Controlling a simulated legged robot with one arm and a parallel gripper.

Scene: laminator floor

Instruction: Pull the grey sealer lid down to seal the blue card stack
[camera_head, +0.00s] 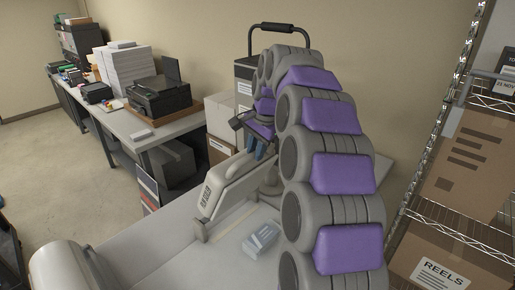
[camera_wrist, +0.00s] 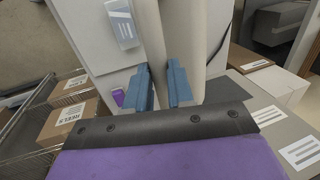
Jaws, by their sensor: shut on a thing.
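The grey sealer lid (camera_head: 234,183) is a long light-grey bar with dark lettering. It slants upward from its low front end on the sealer to its far end at my gripper. My gripper (camera_head: 257,149) has blue fingers and is shut on the raised end of the lid. In the wrist view the blue fingertips (camera_wrist: 162,86) stand on either side of the pale lid (camera_wrist: 153,40). The blue card stack (camera_head: 262,241) is a small pale-blue block with white stripes. It lies on the light table right of the lid, apart from it, and also shows in the wrist view (camera_wrist: 123,26).
A long side table (camera_head: 170,131) with a black printer (camera_head: 158,97) and paper stacks runs along the back left. A wire rack (camera_head: 455,235) with cardboard boxes stands close on the right. Cartons (camera_head: 221,112) stand behind the lid. A pale cylinder (camera_head: 62,268) is at the front left.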

